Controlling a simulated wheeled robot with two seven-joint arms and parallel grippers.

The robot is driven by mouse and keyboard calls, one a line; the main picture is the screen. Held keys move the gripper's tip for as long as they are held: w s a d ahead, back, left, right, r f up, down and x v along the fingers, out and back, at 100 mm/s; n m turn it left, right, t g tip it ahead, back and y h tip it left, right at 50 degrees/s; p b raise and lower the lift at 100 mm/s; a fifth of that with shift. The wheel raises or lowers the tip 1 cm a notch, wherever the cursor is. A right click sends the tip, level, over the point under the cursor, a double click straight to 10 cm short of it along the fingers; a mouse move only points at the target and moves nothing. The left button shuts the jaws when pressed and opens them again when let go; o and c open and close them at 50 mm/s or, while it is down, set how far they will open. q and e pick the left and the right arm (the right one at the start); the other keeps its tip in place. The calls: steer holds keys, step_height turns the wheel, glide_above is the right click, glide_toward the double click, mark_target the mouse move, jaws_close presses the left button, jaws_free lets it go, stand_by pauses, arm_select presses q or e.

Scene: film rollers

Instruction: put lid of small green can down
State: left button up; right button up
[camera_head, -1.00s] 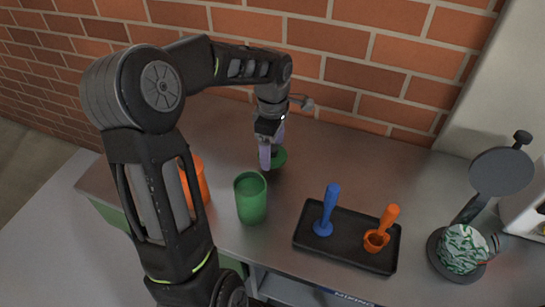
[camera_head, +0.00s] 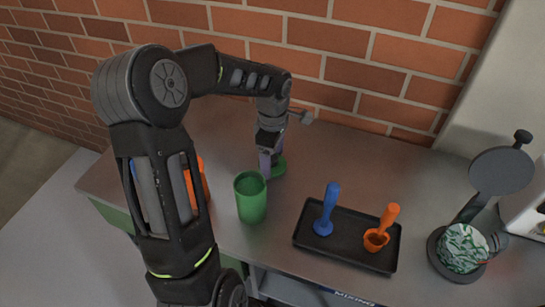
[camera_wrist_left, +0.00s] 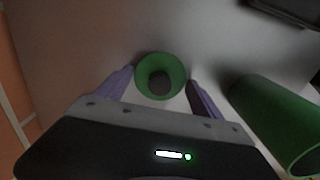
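The small green can (camera_head: 251,205) stands upright on the metal counter, its top open. It also shows in the wrist view (camera_wrist_left: 270,115) at the right. Its green lid (camera_head: 279,168) is behind the can and slightly right, at or just above the counter; I cannot tell whether it touches. In the wrist view the round lid (camera_wrist_left: 143,75) sits between my left gripper's purple fingertips (camera_wrist_left: 160,76), which meet its sides. In the head view my left gripper (camera_head: 268,172) points down, partly in front of the lid. My right gripper is not in view.
An orange can (camera_head: 203,183) stands left of the green can, partly behind my arm. A black tray (camera_head: 340,257) holds a blue tool (camera_head: 328,208) and an orange scoop (camera_head: 379,235). A brick wall backs the counter.

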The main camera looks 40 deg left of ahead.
mark_target(273, 158)
arm_select(q)
steer(key=o, duration=0.5)
steer(key=shift+c, duration=0.2)
steer(key=shift+r, duration=0.15)
step_height(273, 158, up, 12)
stand_by(1.0)
